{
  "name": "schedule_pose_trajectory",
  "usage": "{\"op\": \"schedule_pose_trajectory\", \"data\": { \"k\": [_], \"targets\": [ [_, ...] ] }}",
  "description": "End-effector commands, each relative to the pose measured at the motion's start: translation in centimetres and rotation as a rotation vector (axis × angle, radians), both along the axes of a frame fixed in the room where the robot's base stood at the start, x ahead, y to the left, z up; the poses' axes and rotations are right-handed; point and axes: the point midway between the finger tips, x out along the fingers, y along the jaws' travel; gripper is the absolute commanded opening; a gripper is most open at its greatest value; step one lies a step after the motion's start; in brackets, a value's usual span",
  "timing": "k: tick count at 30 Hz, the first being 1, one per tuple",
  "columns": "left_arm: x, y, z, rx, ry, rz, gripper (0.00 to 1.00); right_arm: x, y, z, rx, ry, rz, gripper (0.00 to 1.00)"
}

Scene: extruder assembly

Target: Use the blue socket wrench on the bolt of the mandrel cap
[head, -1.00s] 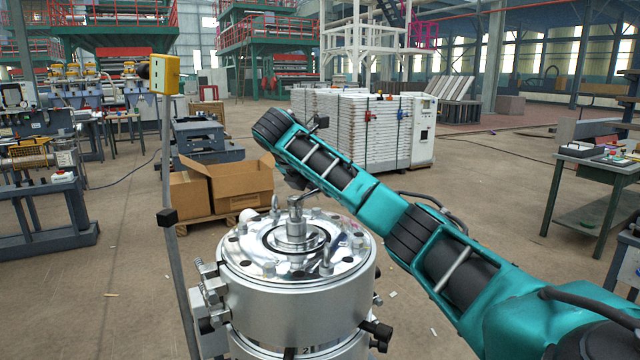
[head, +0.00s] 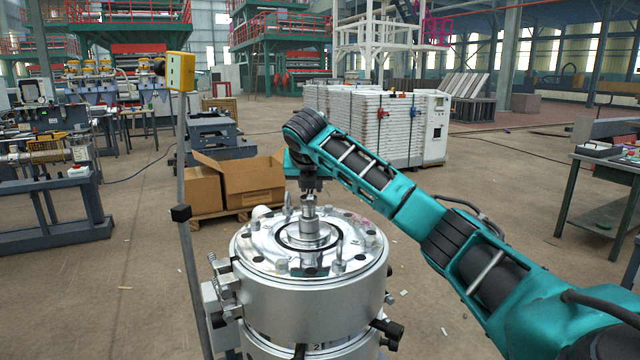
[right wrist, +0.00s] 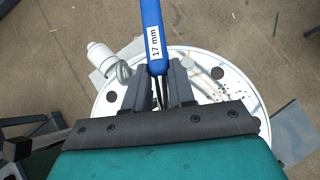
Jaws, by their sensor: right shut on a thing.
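The blue socket wrench (right wrist: 152,30) shows in the right wrist view as a blue handle with a "17 mm" label. My right gripper (right wrist: 161,78) is shut on it; in the head view the gripper (head: 311,186) hangs just above the middle of the mandrel cap. The mandrel cap (head: 262,244) is the shiny round top of the steel extruder head. Its raised centre (head: 309,228) has a silver upright piece (head: 309,206) directly under my gripper. I cannot tell whether that piece is the bolt or the wrench's socket. My left gripper is not in view.
Eye bolts (head: 339,250) and small bolts ring the cap. A grey post with a yellow box (head: 181,72) stands close at left. Cardboard boxes (head: 255,183) and stacked white panels (head: 370,125) are behind. Open floor lies between the extruder and the right table (head: 600,180).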

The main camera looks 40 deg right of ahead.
Motion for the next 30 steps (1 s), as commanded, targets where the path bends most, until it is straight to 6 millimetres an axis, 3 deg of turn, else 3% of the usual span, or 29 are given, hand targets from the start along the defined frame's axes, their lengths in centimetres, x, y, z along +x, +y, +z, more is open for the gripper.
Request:
{"op": "schedule_pose_trajectory", "data": {
  "k": [7,30],
  "targets": [
    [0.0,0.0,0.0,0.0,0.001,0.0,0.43,1.0,1.3,0.0,0.0,0.001,0.198,0.0],
    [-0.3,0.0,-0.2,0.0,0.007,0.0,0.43,1.0,1.2,0.6,0.001,-0.001,0.185,0.0]
  ]
}}
